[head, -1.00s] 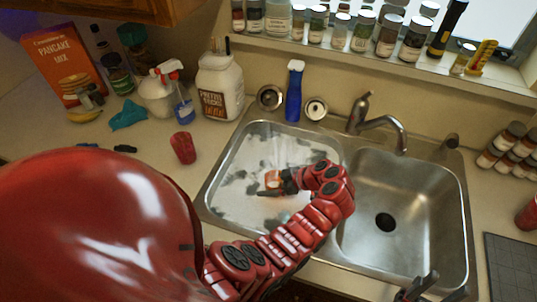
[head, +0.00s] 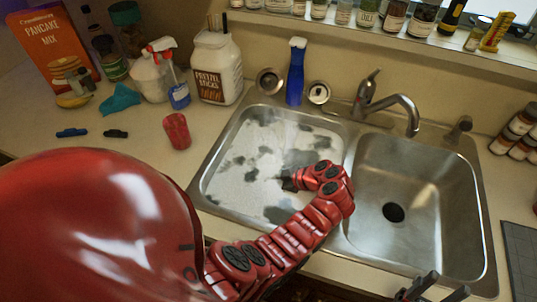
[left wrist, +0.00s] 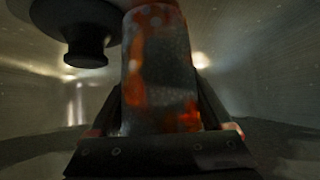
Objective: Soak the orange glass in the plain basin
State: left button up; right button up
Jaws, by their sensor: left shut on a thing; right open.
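The orange glass (left wrist: 160,75) stands between my left gripper's fingers in the left wrist view, with orange and grey patches on its side. My left gripper (head: 288,184) is shut on it. In the head view the fingertips are down at the mottled white surface in the left basin (head: 215,150), and the glass is hidden there. The right basin (head: 435,190) has bare metal and an open dark drain (head: 393,212). My right gripper (head: 432,289) is open and empty at the bottom edge, by the right basin's front rim.
A faucet (head: 390,100) stands behind the basins. A red cup (head: 177,131) is on the left counter. A blue bottle (head: 296,72), a pretzel jar (head: 217,70) and a spray bottle (head: 175,80) line the back. Jars (head: 515,132) stand at right. A dark round part in the wrist view is unclear.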

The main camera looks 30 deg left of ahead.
pick_arm(q)
jog(key=shift+f+b, duration=0.25)
jog(key=shift+b, duration=0.05)
dwell(0.5)
jog(key=o, duration=1.5)
jog(key=shift+r, duration=0.1)
jog(key=shift+r, duration=0.1)
